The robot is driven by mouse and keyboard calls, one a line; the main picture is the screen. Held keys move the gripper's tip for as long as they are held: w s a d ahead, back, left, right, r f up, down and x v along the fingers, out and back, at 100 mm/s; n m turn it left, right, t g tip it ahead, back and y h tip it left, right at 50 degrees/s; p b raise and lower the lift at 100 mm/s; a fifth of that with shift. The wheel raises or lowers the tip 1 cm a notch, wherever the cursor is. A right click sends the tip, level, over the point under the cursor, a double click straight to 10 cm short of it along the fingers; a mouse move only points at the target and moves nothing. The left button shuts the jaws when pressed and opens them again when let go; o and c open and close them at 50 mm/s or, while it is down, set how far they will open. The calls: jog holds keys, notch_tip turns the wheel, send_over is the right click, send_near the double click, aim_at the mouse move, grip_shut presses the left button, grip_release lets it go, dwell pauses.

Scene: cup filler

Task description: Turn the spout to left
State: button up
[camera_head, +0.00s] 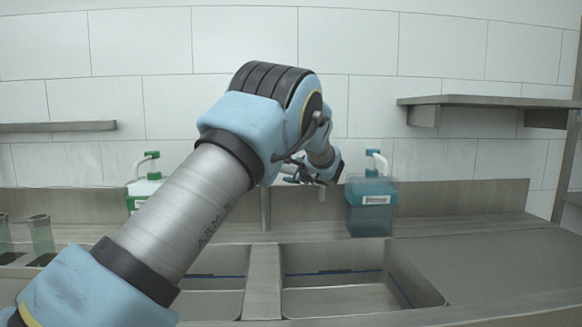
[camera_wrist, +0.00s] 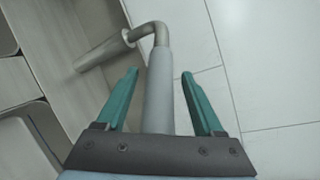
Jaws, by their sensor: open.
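The spout (camera_wrist: 160,95) is a grey metal pipe in the wrist view. It runs up between my fingers, bends at the top, and its thicker end points to the left and down. In the head view its upright post (camera_head: 265,210) stands behind the sinks, and my arm hides much of its upper part. My gripper (camera_wrist: 160,73) is open, with one teal finger on each side of the pipe. Gaps show between the pipe and both fingers, so I see no grip on it; whether the pipe lies at fingertip depth I cannot tell.
Two sink basins (camera_head: 355,297) lie below the spout. A blue-green jug (camera_head: 369,215) stands right of it, and a white and green jug (camera_head: 140,190) is partly hidden by my arm. Clear cups (camera_head: 40,238) stand at far left.

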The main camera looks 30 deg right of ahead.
jog(key=shift+w+f, duration=0.15)
jog(key=shift+w, duration=0.25)
grip_shut()
dwell(0.4)
dwell(0.9)
